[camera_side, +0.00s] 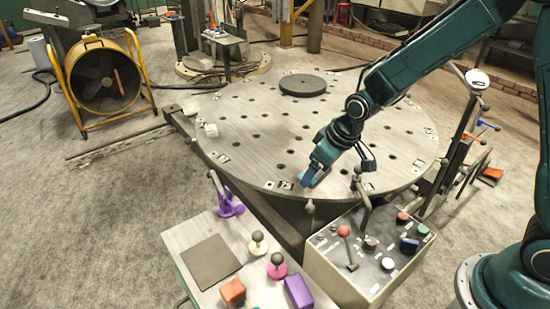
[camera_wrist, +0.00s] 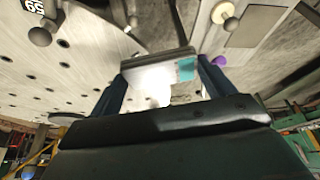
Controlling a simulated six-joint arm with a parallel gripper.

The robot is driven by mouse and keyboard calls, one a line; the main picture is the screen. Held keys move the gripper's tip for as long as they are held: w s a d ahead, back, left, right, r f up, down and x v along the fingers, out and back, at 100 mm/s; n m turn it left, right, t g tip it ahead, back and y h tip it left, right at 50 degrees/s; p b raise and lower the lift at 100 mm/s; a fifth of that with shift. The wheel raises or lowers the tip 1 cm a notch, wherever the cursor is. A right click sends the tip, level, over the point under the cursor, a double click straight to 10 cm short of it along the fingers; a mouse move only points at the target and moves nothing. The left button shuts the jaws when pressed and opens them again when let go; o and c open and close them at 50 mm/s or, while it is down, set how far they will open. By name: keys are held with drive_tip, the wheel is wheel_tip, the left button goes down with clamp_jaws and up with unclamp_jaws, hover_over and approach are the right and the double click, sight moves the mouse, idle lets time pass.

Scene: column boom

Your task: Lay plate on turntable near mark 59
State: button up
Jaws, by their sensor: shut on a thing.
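My gripper (camera_side: 309,180) is low over the near rim of the large round grey turntable (camera_side: 245,125) in the side view. In the wrist view its two blue fingers (camera_wrist: 162,65) are shut on the plate (camera_wrist: 153,85), a pale flat piece with a teal patch at one corner. In the side view the plate is mostly hidden by the fingers. I cannot tell whether it touches the turntable. Mark 59 (camera_wrist: 33,5) shows upside down at the top left of the wrist view, apart from the plate. Rim labels in the side view are too small to read.
A dark disc (camera_side: 303,85) and a white block (camera_side: 211,130) sit on the turntable. A control box (camera_side: 365,255) with levers stands close in front. A side table (camera_side: 195,240) carries a purple clamp (camera_side: 228,205), an orange block (camera_side: 232,292) and knobbed pegs. The turntable's middle is clear.

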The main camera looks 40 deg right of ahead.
drive_tip(key=s+a+r+n+g+y, duration=0.2)
drive_tip(key=s+a+n+g+y, duration=0.2)
drive_tip(key=s+a+n, duration=1.45)
drive_tip(key=shift+s+a+f+m, duration=0.3)
drive_tip(key=shift+a+f+m, duration=0.35)
drive_tip(key=shift+f, duration=2.05)
drive_tip(key=shift+s+a+f+m, duration=0.4)
drive_tip(key=shift+a+f, duration=0.4)
drive_tip(key=shift+f, duration=1.85)
drive_tip(key=shift+s+a+f+m, duration=0.25)
drive_tip(key=shift+a+f+m, duration=0.45)
drive_tip(key=shift+f, duration=2)
drive_tip(key=shift+f, duration=0.1)
drive_tip(key=shift+f, duration=1.8)
drive_tip(key=shift+f, duration=0.2)
drive_tip(key=o, duration=1.3)
drive_tip(key=shift+h, duration=0.3)
drive_tip(key=shift+r, duration=0.15)
